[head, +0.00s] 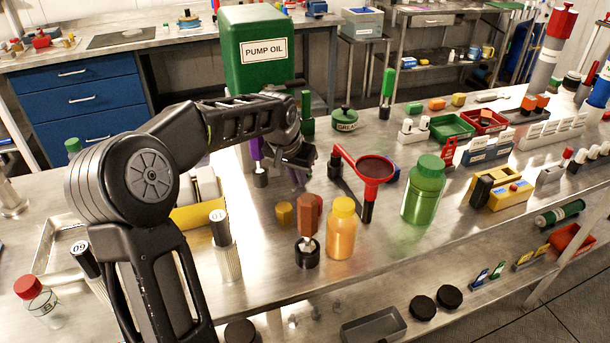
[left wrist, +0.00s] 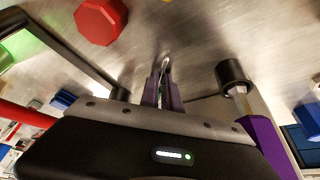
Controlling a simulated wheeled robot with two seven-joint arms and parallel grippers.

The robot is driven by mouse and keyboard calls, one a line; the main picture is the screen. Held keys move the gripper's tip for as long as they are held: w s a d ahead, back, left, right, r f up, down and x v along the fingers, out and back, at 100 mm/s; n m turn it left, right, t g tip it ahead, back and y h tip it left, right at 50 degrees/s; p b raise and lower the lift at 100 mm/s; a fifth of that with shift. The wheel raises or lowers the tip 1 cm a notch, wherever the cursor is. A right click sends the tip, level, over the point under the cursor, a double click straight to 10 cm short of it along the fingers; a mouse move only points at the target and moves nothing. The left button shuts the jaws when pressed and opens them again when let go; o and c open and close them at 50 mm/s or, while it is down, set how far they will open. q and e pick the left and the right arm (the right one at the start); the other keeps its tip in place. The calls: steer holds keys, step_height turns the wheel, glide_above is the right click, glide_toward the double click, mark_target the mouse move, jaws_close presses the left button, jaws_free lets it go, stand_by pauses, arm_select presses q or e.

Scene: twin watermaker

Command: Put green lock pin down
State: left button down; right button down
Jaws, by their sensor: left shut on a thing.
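My right gripper is not in view.
A purple-handled tool (head: 257,160) stands just left of the gripper. An orange-red knobbed piece (head: 309,215), a yellow bottle (head: 341,228) and a green bottle (head: 424,190) stand toward the front. A green pump oil can (head: 258,80) stands behind. Bare metal table shows left of the knobbed piece.

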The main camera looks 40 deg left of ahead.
arm_select(q)
steer(key=shift+s+r, duration=0.1)
stand_by(0.6)
steer(key=shift+s+d+r, duration=0.1)
steer(key=shift+s+r, duration=0.35)
steer(key=shift+r, duration=0.05)
steer(key=s+d+r, duration=0.1)
steer(key=s+r, duration=0.2)
steer(key=s, duration=0.3)
steer(key=s+d+r+b, duration=0.1)
steer(key=s+r, duration=0.2)
steer(key=s, duration=0.3)
steer(key=shift+s+d+r, duration=0.15)
steer(key=shift+s+r, duration=0.2)
steer(key=shift+r, duration=0.05)
